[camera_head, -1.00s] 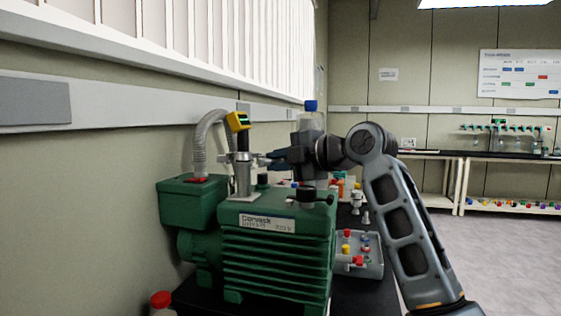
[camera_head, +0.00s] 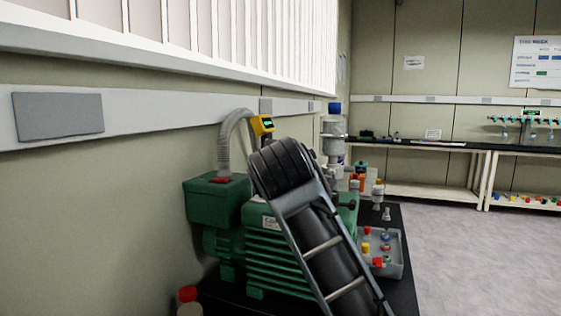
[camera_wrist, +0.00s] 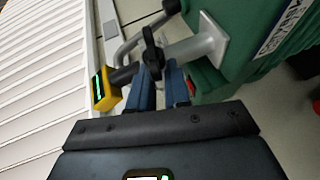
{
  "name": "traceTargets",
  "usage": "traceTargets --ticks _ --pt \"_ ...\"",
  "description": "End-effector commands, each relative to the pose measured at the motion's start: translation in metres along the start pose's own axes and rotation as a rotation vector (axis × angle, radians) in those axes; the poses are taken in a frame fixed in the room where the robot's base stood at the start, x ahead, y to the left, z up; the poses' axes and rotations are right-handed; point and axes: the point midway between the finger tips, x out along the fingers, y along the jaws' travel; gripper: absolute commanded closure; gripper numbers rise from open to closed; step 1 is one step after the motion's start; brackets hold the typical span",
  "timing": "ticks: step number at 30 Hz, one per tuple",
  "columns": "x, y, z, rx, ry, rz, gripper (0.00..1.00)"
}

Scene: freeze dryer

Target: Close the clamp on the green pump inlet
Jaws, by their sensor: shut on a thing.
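The green pump (camera_head: 275,262) stands on a dark bench top. In the head view my arm hides its inlet and my gripper. In the wrist view the silver inlet tube (camera_wrist: 200,46) comes out of the green housing (camera_wrist: 232,18). A black clamp (camera_wrist: 151,50) with a wing-shaped part sits around the joint at the tube's end. My gripper (camera_wrist: 161,72) has its blue fingers shut on the clamp, though the exact contact is hard to see. A yellow gauge (camera_wrist: 104,91) with a lit display is on the line beyond the clamp; it also shows in the head view (camera_head: 262,125).
A grey ribbed hose (camera_head: 227,140) arches beside the gauge near the wall. A blue-capped bottle (camera_head: 334,125) stands behind my arm. A grey tray (camera_head: 393,268) of coloured parts and a red-capped bottle (camera_head: 188,296) flank the pump. The floor at right is free.

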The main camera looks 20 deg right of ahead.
Motion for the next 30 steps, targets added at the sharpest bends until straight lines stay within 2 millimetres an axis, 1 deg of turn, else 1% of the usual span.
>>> traceTargets --ticks 1,3,20,21,28,30 --pt "0.0007 0.0008 -0.0037 0.003 -0.011 0.002 1.0" --pt "0.001 0.0006 -0.0047 0.007 -0.028 0.004 1.0" --pt "0.0022 0.0001 -0.0052 0.014 -0.055 0.009 1.0" --pt "0.0023 0.0001 -0.0051 0.014 -0.055 0.009 0.79" --pt "0.0017 -0.0001 -0.0048 0.014 -0.056 0.008 0.57" --pt "0.0016 -0.0002 -0.0048 0.013 -0.056 0.008 0.57"
